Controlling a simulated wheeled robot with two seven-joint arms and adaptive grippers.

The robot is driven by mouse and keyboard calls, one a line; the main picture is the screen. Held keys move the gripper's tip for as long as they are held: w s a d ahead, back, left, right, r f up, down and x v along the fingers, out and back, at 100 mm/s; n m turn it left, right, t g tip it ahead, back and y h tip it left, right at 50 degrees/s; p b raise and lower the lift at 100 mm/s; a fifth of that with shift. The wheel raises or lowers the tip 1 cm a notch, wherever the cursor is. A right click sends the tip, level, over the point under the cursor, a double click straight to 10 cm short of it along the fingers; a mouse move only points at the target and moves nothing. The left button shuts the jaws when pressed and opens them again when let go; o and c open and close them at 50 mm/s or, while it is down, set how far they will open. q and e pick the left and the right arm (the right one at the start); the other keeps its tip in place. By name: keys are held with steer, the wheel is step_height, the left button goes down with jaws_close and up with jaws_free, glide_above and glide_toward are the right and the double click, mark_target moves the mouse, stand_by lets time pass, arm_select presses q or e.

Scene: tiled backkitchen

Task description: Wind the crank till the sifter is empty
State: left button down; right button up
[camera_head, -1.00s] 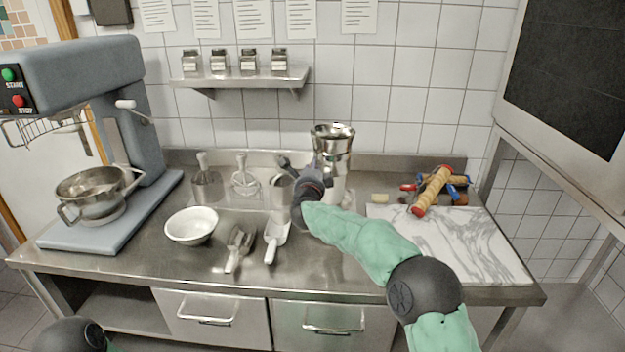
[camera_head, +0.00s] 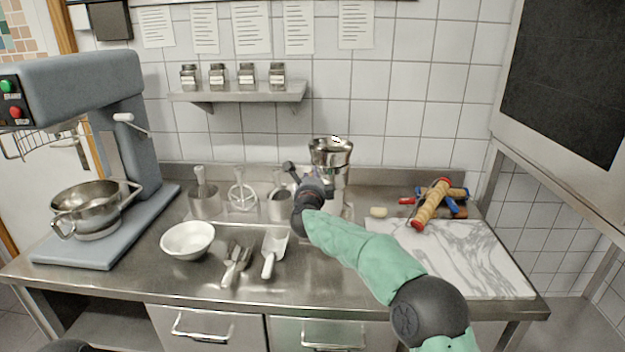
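The metal sifter (camera_head: 331,153) stands upright at the back of the steel counter, a little right of the middle. Its rim faces up, but I cannot see how much is inside. My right gripper (camera_head: 299,176) is at the sifter's left front side, and its dark wrist hides the sifter's lower part. The crank cannot be made out behind the gripper. The fingers are small and partly hidden, so I cannot tell whether they are closed on anything.
A white bowl (camera_head: 188,240), a scoop (camera_head: 274,250) and other hand tools (camera_head: 236,266) lie at the front left. Utensil pots (camera_head: 205,201) stand behind them. A marble slab (camera_head: 470,258) and rolling pins (camera_head: 431,203) are at right. A mixer (camera_head: 118,150) stands at left.

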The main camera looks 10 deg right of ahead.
steer(key=shift+o, duration=1)
steer(key=shift+a+r, duration=0.1)
steer(key=shift+r, duration=0.05)
steer(key=v, duration=1.2)
